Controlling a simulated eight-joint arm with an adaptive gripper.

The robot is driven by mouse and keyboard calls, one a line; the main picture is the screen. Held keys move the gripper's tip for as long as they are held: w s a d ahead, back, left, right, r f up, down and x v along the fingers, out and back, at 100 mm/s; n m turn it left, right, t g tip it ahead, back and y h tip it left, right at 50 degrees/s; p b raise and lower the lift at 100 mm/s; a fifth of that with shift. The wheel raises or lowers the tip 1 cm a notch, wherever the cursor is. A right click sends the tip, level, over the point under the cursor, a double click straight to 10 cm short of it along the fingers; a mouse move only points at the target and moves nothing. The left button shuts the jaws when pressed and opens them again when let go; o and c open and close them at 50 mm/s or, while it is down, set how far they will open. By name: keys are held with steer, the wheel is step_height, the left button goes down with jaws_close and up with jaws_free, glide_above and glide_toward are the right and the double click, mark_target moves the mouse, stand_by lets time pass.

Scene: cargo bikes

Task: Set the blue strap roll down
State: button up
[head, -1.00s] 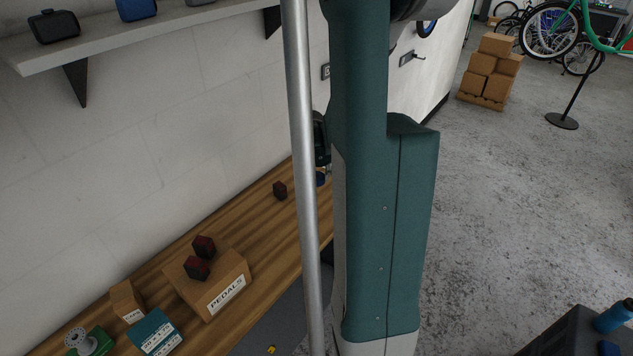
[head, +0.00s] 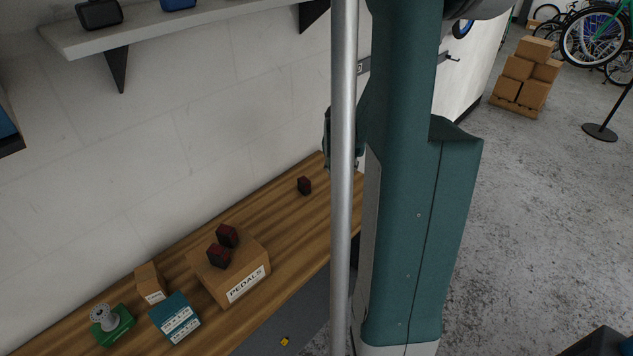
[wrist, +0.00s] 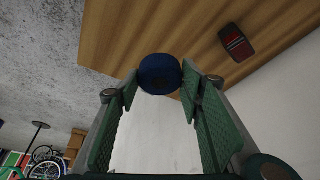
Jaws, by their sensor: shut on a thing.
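The blue strap roll (wrist: 160,74) shows in the wrist view between the tips of my green-padded fingers. My gripper (wrist: 160,82) is shut on it. The wooden bench (head: 285,215) lies beyond the roll in the wrist view; I cannot tell whether the roll touches it. In the head view the silver pole and my arm hide the roll and most of my gripper, which is over the bench's far end near the wall.
A dark red block (head: 304,185) stands on the bench near my gripper; it also shows in the wrist view (wrist: 236,43). Nearer are the PEDALS carton (head: 256,285) with two dark red blocks, a small carton (head: 151,284), a teal box (head: 174,318) and a green-based part (head: 112,325).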

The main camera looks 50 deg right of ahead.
steer(key=shift+a, duration=0.1)
steer(key=w+a+b, duration=0.1)
steer(key=w+a, duration=0.3)
steer(key=a, duration=0.6)
steer(key=w+a+b, duration=0.1)
steer(key=w+a, duration=0.4)
steer(key=a, duration=0.5)
steer(key=w+a+n+b, duration=0.1)
steer(key=w+a, duration=0.4)
steer(key=a, duration=0.4)
steer(key=shift+a+r, duration=0.2)
steer(key=shift+a, duration=0.2)
steer(key=shift+f, duration=0.1)
steer(key=shift+f+b, duration=0.55)
steer(key=shift+f, duration=2.3)
steer(key=shift+f, duration=0.15)
steer(key=shift+f, duration=1.95)
steer(key=shift+f+b, duration=0.1)
steer(key=shift+b, duration=0.25)
